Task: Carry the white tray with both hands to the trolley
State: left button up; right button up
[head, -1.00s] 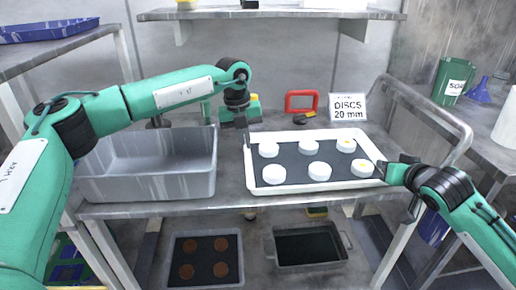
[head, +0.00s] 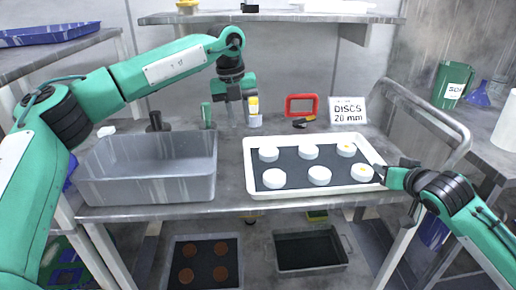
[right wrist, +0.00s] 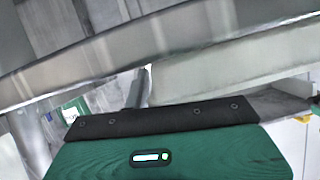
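The white tray (head: 316,193) lies flat on the grey metal surface of a trolley-like stand with a push rail. It holds a dark mat with several white discs (head: 274,177), some with a yellow mark. My left gripper (head: 238,122) is above and behind the tray's left end, apart from it, fingers pointing down; it looks open and empty. My right gripper (head: 383,174) is at the tray's right rim. Its fingertips are small and partly hidden, so I cannot tell if they grip the rim. The right wrist view shows mainly its green housing and blurred metal.
A grey bin (head: 150,187) stands left of the tray. A red frame (head: 301,98), a sign reading DISCS 20 mm (head: 347,111) and a yellow-topped bottle (head: 254,112) are behind it. A curved metal rail (head: 433,108) borders the right side. Lower trays (head: 310,267) sit underneath.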

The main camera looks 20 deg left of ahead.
jog(key=shift+s+d+r, duration=0.1)
jog(key=shift+s, duration=0.15)
pick_arm(q)
jog(key=r, duration=0.3)
jog(key=shift+s+a, duration=0.1)
jog(key=shift+a, duration=0.1)
pick_arm(e)
jog(key=v, duration=1.1)
jog(key=shift+s, duration=0.2)
jog(key=shift+r, duration=0.1)
